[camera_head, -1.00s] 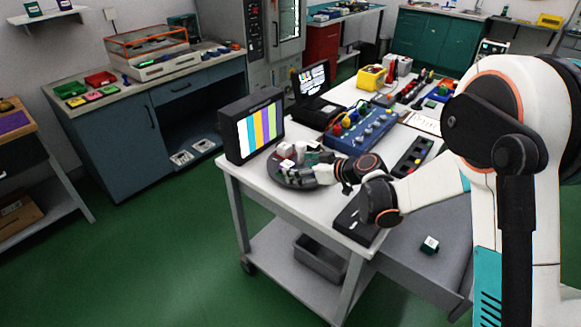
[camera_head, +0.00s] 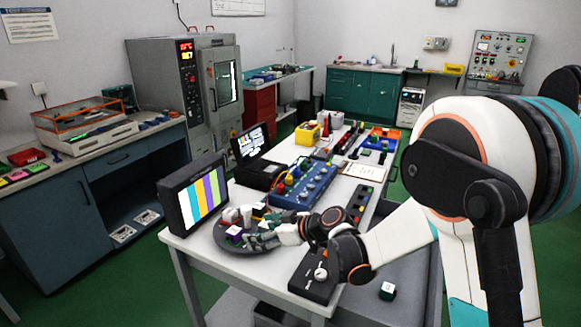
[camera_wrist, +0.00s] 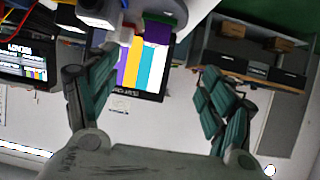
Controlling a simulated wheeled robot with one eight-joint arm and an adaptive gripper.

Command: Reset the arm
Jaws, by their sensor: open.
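My arm reaches in from the right in the head view, and my gripper (camera_head: 252,237) is low over the near end of the white table (camera_head: 199,257). It is beside a dark round tray (camera_head: 228,246) that holds several small blocks. In the wrist view my gripper (camera_wrist: 160,100) has its green fingers spread wide, with nothing held between them. A white and purple block (camera_head: 234,233) sits on the tray near the fingertips. Whether the fingers touch any block is hidden.
A monitor with colour bars (camera_head: 195,195) stands left of the tray. A blue box with knobs (camera_head: 304,186) and a black panel (camera_head: 361,204) lie behind. A dark flat box (camera_head: 313,277) is under my forearm.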

